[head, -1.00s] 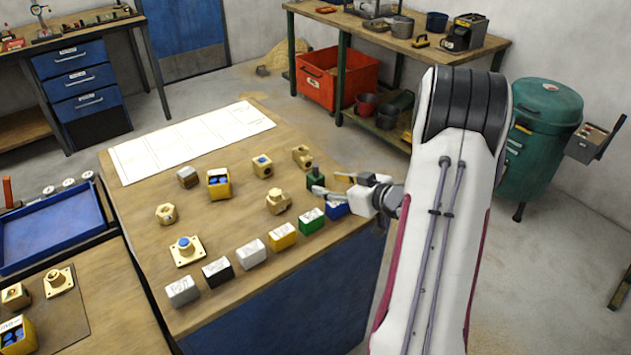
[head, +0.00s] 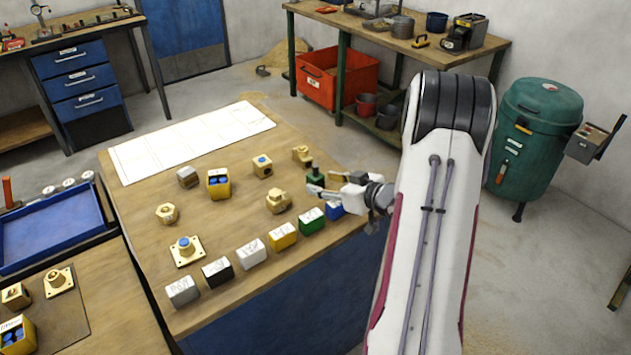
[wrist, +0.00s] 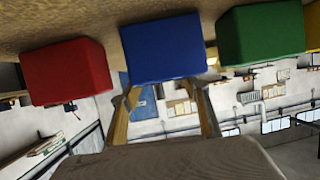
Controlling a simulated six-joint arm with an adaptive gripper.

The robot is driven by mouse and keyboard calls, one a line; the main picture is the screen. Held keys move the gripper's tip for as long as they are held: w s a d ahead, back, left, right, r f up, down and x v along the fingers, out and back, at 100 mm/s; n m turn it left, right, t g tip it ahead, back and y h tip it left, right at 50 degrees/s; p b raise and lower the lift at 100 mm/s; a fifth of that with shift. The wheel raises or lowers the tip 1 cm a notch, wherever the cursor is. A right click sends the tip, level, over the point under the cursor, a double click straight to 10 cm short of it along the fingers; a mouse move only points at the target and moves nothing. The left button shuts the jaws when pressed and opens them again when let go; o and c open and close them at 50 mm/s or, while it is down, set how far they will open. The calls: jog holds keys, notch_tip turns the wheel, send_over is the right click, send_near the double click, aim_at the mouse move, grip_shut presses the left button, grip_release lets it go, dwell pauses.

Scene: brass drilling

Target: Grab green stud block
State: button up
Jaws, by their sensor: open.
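In the wrist view my open fingers (wrist: 168,98) show against a blue box (wrist: 164,48). I cannot make out the stud block there.
A green box (head: 311,221) and the blue box (head: 335,209) stand close below my gripper. A yellow box (head: 282,237) continues their row. A red box (wrist: 66,72) shows in the wrist view.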

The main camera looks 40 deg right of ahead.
aim_at(320, 179)
jog(key=shift+w, duration=0.1)
jog(key=shift+d+x, duration=0.2)
jog(key=shift+x, duration=1.05)
jog(key=shift+d+x, duration=0.15)
jog(key=shift+x, duration=1.1)
jog(key=shift+w+r, duration=0.1)
grip_shut()
